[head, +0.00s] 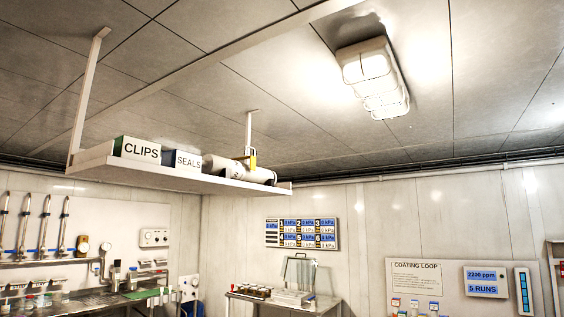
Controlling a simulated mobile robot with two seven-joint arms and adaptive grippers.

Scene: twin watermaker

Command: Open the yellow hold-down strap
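A small yellow strap (252,160) shows on the hanging shelf (200,183), near its right end. It stands by a white cylinder (226,167) that lies on the shelf. From this low angle I cannot tell whether the strap is fastened or loose. The cylinder's underside is hidden by the shelf's front lip. Neither of my grippers is in view.
The shelf hangs from the ceiling on white posts and also carries a CLIPS box (138,149) and a SEALS box (183,160). A ceiling lamp (373,78) is at the upper right. Below are a side table (283,302) and a bench (95,297). The space right of the shelf is clear.

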